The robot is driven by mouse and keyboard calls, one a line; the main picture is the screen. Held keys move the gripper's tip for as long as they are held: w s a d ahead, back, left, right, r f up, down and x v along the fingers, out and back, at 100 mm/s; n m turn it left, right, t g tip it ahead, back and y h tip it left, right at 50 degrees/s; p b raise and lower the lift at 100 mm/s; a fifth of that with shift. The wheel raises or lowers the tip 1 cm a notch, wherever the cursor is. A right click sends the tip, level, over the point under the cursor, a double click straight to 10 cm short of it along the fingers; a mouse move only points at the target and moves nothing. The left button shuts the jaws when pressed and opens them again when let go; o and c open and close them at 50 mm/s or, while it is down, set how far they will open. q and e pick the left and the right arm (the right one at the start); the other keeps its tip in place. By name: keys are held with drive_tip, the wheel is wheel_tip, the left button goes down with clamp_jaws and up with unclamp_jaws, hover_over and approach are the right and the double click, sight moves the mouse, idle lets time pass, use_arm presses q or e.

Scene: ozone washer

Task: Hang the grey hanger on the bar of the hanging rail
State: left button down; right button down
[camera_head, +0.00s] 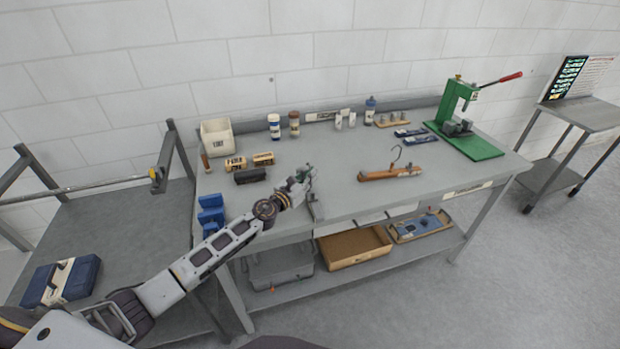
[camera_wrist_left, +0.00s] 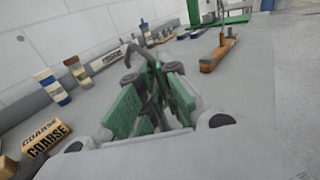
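My left gripper (camera_head: 303,178) is over the left part of the workbench. In the left wrist view its green-padded fingers (camera_wrist_left: 152,98) are closed around the dark grey hanger, whose hook (camera_wrist_left: 132,50) rises above them. In the head view the grey hanger (camera_head: 316,206) appears as a narrow grey shape below the fingers, seen nearly edge-on; much of it is hidden. The bar (camera_head: 75,187) of the hanging rail runs across the lower side table at left, apart from the gripper. My right gripper is not in view.
A wooden hanger (camera_head: 390,174) with a dark hook lies on the workbench (camera_head: 340,195). Blue bins (camera_head: 210,215), a dark block (camera_head: 250,176) and labelled blocks (camera_head: 235,163) are left of the gripper. A blue case (camera_head: 80,280) lies on the side table. A green press (camera_head: 460,125) stands at right.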

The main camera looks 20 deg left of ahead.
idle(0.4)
use_arm(q)
drive_tip(key=c, duration=1.6)
unclamp_jaws()
drive_tip(key=shift+c, duration=0.2)
drive_tip(key=shift+r, duration=0.15)
drive_tip(key=b+v, duration=0.2)
drive_tip(key=v, duration=1)
